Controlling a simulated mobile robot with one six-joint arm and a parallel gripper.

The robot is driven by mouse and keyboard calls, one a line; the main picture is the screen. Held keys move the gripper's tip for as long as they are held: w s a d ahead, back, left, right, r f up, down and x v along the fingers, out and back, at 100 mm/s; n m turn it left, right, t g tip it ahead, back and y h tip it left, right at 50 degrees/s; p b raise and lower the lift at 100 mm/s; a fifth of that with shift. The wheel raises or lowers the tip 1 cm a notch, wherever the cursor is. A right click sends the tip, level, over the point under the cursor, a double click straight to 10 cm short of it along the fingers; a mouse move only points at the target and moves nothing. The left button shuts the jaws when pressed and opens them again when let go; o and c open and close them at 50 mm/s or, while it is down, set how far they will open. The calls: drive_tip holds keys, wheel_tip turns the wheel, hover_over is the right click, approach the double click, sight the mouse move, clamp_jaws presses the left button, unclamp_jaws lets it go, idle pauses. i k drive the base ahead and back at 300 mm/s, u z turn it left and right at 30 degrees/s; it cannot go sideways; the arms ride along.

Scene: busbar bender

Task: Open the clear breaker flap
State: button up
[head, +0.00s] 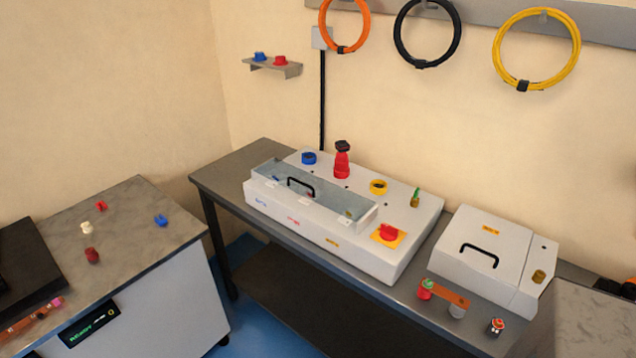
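The clear breaker flap (335,199) is a long, bluish see-through cover on the front of a white console (408,225). It lies down over a white-walled recess. A black bar handle (300,184) stands up from it, left of its middle. What lies under the flap is hard to make out. My gripper is not in view.
Behind the flap stand a red connector (342,160) with a black top, a blue ring (309,158) and a yellow ring (378,187). A red knob on a yellow plate (388,235) sits right of it. A second white box (480,256) stands further right.

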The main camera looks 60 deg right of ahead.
sight(295, 180)
drive_tip(key=u, duration=0.95)
drive_tip(key=k, duration=0.15)
drive_tip(key=z, duration=2.9)
drive_tip(key=k, duration=0.9)
drive_tip(key=u, duration=0.2)
drive_tip(key=i, duration=0.85)
